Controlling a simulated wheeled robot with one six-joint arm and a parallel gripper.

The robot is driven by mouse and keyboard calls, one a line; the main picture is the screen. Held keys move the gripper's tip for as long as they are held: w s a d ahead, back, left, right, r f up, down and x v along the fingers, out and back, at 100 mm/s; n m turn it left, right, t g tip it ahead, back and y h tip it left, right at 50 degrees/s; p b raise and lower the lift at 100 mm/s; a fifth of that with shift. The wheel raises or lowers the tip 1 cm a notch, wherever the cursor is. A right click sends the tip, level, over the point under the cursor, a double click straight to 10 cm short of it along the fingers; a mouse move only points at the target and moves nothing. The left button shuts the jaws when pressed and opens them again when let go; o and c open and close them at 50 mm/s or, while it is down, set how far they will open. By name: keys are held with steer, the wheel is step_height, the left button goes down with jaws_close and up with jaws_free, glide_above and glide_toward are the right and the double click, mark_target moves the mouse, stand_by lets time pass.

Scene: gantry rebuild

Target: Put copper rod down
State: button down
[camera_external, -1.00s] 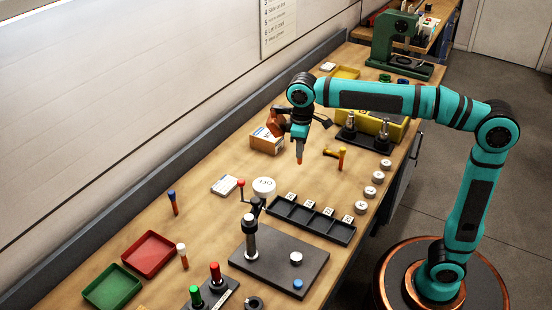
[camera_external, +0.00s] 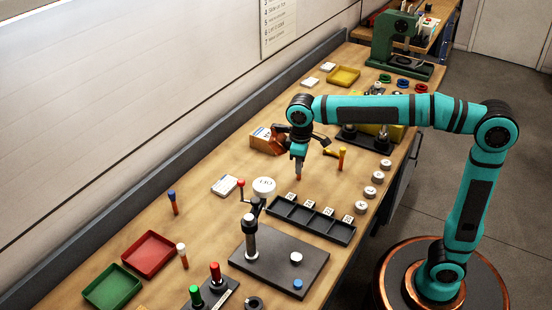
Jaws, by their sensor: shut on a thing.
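The copper rod (camera_external: 298,173) is upright in my gripper (camera_external: 299,160), which points straight down and is shut on the rod's upper part. The rod's lower end is at or very near the wooden table (camera_external: 205,150); I cannot tell whether it touches. It is behind the black compartment tray and to the left of an upright orange rod.
An orange-white box (camera_external: 263,141) stands just behind left of my gripper. An orange rod (camera_external: 341,159) stands to the right, beside a yellow-black piece (camera_external: 330,152). The black tray (camera_external: 338,231) and a white round container (camera_external: 264,187) are in front. Table left of the box is clear.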

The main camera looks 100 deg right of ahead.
steer(key=c, duration=1.3)
jaws_free()
step_height(320, 180, up, 12)
steer(key=shift+r, duration=0.15)
steer(key=shift+a, duration=0.15)
steer(key=s+a+r+n+t, duration=0.1)
steer(key=s+a+t, duration=0.4)
steer(key=a, duration=0.5)
steer(key=s+a+n+t, duration=0.2)
steer(key=s+a+t, duration=0.4)
steer(key=a, duration=0.3)
steer(key=s+a+r+n+t, duration=0.1)
steer(key=s+a+n+t, duration=0.1)
steer(key=s+a+t, duration=0.4)
steer(key=shift+s+a+r, duration=0.3)
steer(key=shift+s+a, duration=0.5)
steer(key=shift+a, duration=1.55)
